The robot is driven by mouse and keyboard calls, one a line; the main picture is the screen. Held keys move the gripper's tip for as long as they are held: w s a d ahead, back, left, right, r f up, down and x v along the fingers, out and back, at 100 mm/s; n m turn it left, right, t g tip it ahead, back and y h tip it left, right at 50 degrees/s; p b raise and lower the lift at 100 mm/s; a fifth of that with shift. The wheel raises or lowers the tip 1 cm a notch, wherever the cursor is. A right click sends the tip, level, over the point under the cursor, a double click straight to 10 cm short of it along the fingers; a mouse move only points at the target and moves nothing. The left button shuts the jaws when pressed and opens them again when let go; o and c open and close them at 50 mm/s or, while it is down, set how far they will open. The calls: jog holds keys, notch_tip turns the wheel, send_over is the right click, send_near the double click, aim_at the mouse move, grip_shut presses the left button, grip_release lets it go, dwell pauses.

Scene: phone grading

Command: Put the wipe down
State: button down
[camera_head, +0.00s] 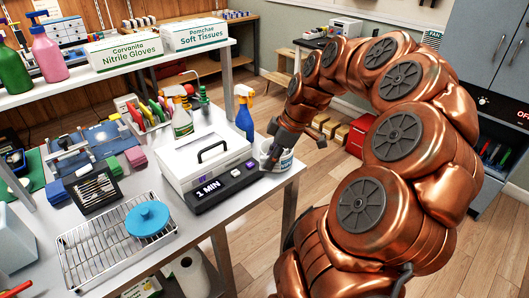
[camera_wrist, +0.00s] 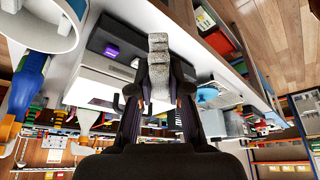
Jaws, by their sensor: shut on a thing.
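My gripper (camera_wrist: 158,98) shows in the wrist view with its two dark fingers closed on a grey, speckled wipe (camera_wrist: 158,62), which sticks out past the fingertips. In the head view my gripper (camera_head: 272,150) is at the right end of the white bench, beside the white box and over or next to a white tub (camera_head: 283,161). The wipe cannot be made out in the head view. The tub also shows at the upper left of the wrist view (camera_wrist: 38,38), apart from the wipe.
A white box with a black handle (camera_head: 205,165) stands behind a black timer bar reading "1 MIN" (camera_head: 226,188). Spray bottles (camera_head: 244,112) stand behind the tub. A wire rack (camera_head: 105,250) with a blue round item (camera_head: 147,218) is at the front. The bench's right edge is close to my gripper.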

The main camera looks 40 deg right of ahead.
jog(key=shift+d+r, duration=0.1)
jog(key=shift+d, duration=0.2)
jog(key=w+d+f+p, duration=0.1)
jog(key=w+d+p, duration=0.3)
jog(key=w+d, duration=0.6)
jog(key=shift+d+f, duration=0.3)
jog(key=shift+d, duration=0.7)
notch_tip(320, 180, down, 3)
jog(key=shift+w+f+p, duration=0.1)
jog(key=shift+f+p, duration=0.05)
jog(key=shift+p, duration=0.5)
jog(key=shift+f, duration=0.1)
jog(key=shift+f+b, duration=0.6)
jog(key=shift+b, duration=0.3)
jog(key=c, duration=1.1)
grip_release()
